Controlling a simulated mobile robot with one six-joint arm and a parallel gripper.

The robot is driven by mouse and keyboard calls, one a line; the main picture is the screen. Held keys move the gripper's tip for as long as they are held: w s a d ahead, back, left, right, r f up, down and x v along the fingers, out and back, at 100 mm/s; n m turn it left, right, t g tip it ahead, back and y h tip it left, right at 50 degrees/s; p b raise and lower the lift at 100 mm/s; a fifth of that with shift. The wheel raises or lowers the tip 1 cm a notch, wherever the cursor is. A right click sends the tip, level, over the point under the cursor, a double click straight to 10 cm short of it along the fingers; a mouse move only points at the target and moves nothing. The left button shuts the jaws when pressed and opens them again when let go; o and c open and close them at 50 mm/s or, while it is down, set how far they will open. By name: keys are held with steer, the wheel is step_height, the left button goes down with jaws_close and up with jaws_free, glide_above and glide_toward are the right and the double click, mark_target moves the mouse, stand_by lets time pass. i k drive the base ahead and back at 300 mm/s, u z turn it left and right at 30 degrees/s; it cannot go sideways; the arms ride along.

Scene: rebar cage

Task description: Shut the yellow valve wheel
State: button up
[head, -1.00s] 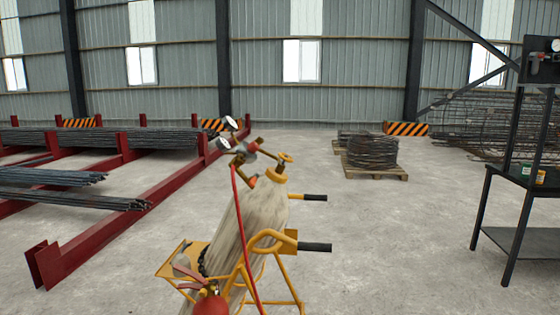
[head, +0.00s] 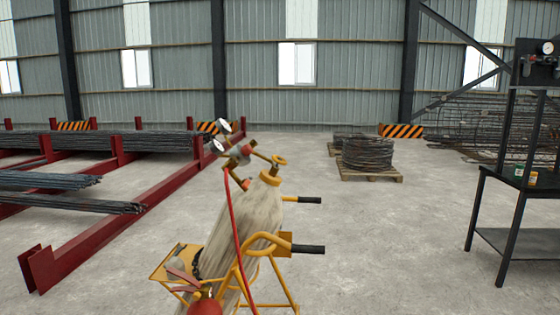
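The small yellow valve wheel (head: 279,160) sits on top of a pale gas cylinder (head: 254,215) near the middle of the head view. The cylinder leans in a yellow wheeled cart (head: 270,245) with black-gripped handles. A brass regulator with two round gauges (head: 222,134) is attached beside the wheel, to its left. A red hose (head: 236,220) runs down from the regulator along the cylinder. Whether the valve is open or shut cannot be told from here. My gripper is not in view.
A red fire extinguisher (head: 205,306) is at the cart's lower left. Red racks with rebar bundles (head: 90,250) stand on the left. A dark metal bench (head: 500,200) stands on the right. A wire coil on a pallet (head: 368,175) lies behind. Floor between cart and bench is clear.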

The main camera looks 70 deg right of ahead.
mark_target(281, 160)
steer(key=k, duration=2.15)
steer(key=z, duration=0.6)
steer(key=i, duration=1)
steer(key=u, duration=0.05)
